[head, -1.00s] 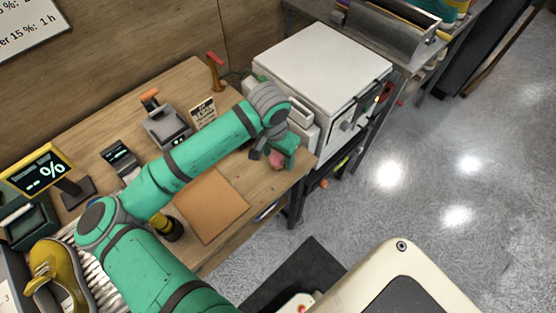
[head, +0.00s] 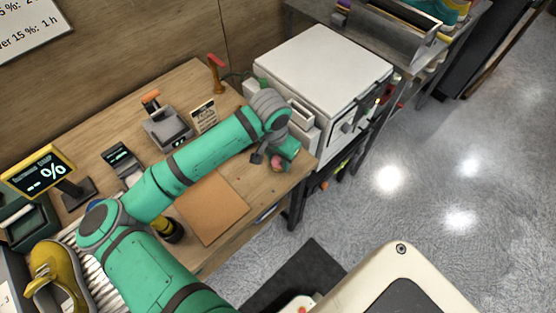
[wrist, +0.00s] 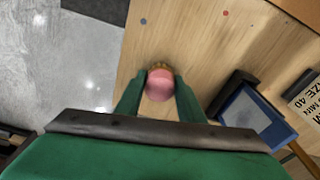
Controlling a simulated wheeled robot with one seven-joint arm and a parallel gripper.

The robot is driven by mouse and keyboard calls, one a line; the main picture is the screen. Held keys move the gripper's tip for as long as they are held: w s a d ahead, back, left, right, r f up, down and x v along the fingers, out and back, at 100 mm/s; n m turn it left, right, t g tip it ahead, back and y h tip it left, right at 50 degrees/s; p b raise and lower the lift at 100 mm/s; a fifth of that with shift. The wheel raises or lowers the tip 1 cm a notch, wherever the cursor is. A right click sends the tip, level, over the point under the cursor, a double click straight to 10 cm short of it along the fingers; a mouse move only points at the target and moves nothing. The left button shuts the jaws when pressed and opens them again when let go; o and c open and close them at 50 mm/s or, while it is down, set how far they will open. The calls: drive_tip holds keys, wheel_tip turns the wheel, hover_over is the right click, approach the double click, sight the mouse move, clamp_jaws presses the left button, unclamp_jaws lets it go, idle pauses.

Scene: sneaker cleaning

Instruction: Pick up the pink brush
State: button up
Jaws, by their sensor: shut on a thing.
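The pink brush (wrist: 159,84) shows in the wrist view as a rounded pink top with a tan rim at its far side. My gripper (wrist: 160,92) is shut on it, with one green finger on each side. In the head view the pink brush (head: 277,161) is a small pink patch below my gripper (head: 276,157), near the right end of the wooden table. The lower part of the brush is hidden, and I cannot tell whether it touches the tabletop.
A white box-shaped machine (head: 322,70) stands just right of my gripper. A brown mat (head: 210,208) lies left of it on the table (head: 95,125). A dark yellow-topped bottle (head: 168,230) and a yellow sneaker (head: 55,272) are further left. The table edge is close to the brush.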

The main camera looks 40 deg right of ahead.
sight(279, 158)
drive_tip(key=shift+r, duration=0.35)
wheel_tip(279, 158, up, 3)
drive_tip(key=shift+s+f, duration=0.1)
drive_tip(key=shift+f, duration=0.1)
drive_tip(key=s+d+r, duration=0.4)
drive_tip(key=s+r, duration=0.5)
drive_tip(key=s, duration=0.4)
drive_tip(key=shift+d+r, duration=0.2)
drive_tip(key=shift+o, duration=1.2)
drive_tip(key=shift+w, duration=0.15)
